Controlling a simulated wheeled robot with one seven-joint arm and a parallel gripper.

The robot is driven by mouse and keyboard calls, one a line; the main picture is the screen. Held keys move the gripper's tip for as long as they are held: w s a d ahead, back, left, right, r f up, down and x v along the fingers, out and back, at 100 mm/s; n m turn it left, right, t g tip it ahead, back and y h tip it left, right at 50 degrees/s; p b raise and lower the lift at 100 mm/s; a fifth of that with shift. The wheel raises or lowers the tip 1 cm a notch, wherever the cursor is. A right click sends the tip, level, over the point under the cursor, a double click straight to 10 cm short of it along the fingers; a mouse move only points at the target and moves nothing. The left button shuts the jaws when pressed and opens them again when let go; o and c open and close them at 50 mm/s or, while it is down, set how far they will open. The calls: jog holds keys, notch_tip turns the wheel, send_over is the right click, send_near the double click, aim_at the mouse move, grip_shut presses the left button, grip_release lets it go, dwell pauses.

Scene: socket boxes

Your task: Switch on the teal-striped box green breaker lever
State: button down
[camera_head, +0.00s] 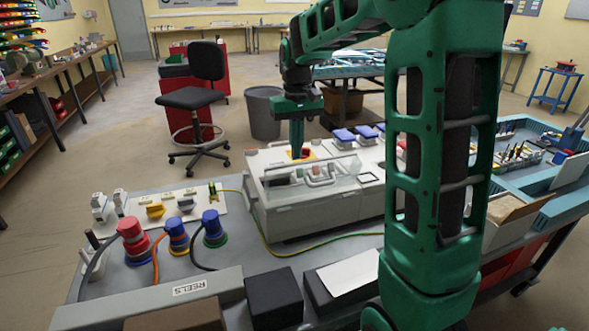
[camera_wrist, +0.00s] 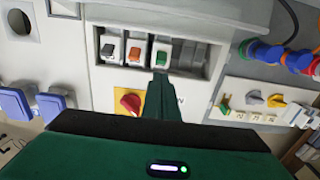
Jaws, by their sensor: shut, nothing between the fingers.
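The light grey socket box (camera_head: 325,215) stands on the bench in the head view. No teal stripe can be made out on it. In the wrist view, a recess in this box holds a row of breakers, among them the green lever (camera_wrist: 161,50), an orange lever (camera_wrist: 136,55) and a dark lever (camera_wrist: 110,49). My gripper (camera_wrist: 160,76) is shut and empty, its tips just below the green lever. I cannot tell whether they touch it, or which way the lever is set. In the head view my gripper (camera_head: 297,153) points down over the box's top.
A red knob on a yellow plate (camera_wrist: 124,94) is close beside my fingers. A clear raised cover (camera_head: 325,172) stands at the box's front. Blue-lidded sockets (camera_head: 343,135) are to the right.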

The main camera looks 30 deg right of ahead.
jog(key=shift+f, duration=0.55)
jog(key=shift+f, duration=0.15)
jog(key=shift+f, duration=1.55)
jog(key=shift+s+a+f, duration=0.1)
jog(key=shift+s+f, duration=0.25)
jog(key=shift+s, duration=0.35)
jog(key=shift+s+a, duration=0.15)
jog(key=shift+s, duration=0.5)
jog(key=shift+w+r, duration=0.2)
jog(key=shift+r, duration=0.9)
jog(key=shift+w+r, duration=0.15)
jog(key=shift+r, duration=0.9)
jog(key=shift+w+r, duration=0.2)
jog(key=shift+r, duration=0.9)
